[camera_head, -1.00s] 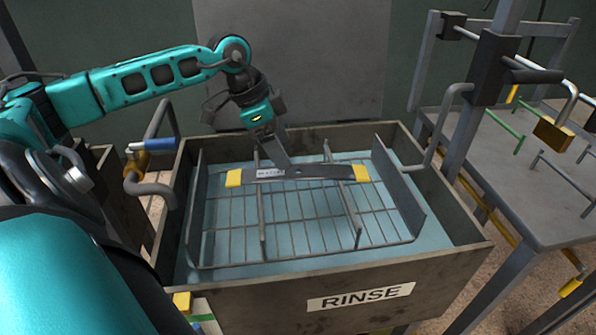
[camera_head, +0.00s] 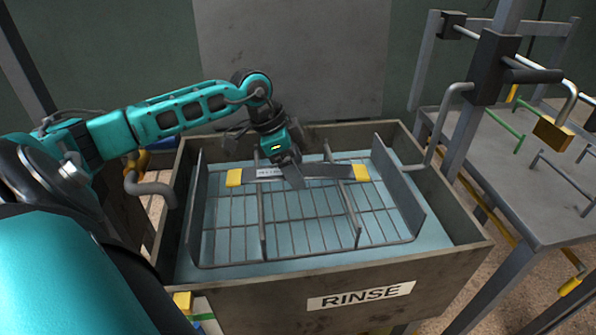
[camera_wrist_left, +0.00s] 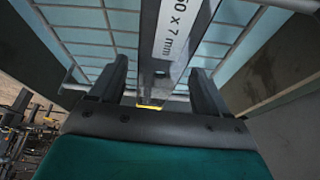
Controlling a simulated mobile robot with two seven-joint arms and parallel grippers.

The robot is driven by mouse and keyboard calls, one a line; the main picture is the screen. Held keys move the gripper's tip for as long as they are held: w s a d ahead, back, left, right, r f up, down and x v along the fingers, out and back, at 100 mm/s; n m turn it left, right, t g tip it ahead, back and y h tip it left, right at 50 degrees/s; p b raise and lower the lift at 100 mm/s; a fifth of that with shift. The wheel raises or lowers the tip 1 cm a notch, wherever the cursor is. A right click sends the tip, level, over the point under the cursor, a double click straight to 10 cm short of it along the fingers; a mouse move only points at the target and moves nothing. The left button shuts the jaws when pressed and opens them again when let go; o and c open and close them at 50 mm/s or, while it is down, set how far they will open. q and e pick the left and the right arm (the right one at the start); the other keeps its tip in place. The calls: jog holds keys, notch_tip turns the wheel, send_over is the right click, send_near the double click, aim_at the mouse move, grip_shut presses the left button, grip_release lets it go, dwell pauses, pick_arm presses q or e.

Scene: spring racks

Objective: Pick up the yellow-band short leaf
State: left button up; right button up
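The yellow-band short leaf (camera_head: 328,172) is a flat dark bar with yellow ends and a white label. It lies across the wire rack (camera_head: 358,230) in the rinse tank. My left gripper (camera_head: 293,180) is over the leaf's middle and hides part of it. In the left wrist view the gripper (camera_wrist_left: 160,80) is open, its two fingers standing on either side of the leaf (camera_wrist_left: 155,80). A narrow gap shows beside the leaf; I cannot tell whether the fingertips touch it. My right gripper is not in view.
The rinse tank (camera_head: 350,305) has raised walls, and upright rack plates stand at both sides. A grey table (camera_head: 545,200) with rods, a post and a brass padlock (camera_head: 553,133) is at the right. A bent grey handle (camera_head: 150,186) stands at the tank's left.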

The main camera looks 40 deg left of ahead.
pick_arm(q)
jog(key=c, duration=1.2)
jog(key=shift+r, duration=0.1)
jog(key=shift+c, duration=0.6)
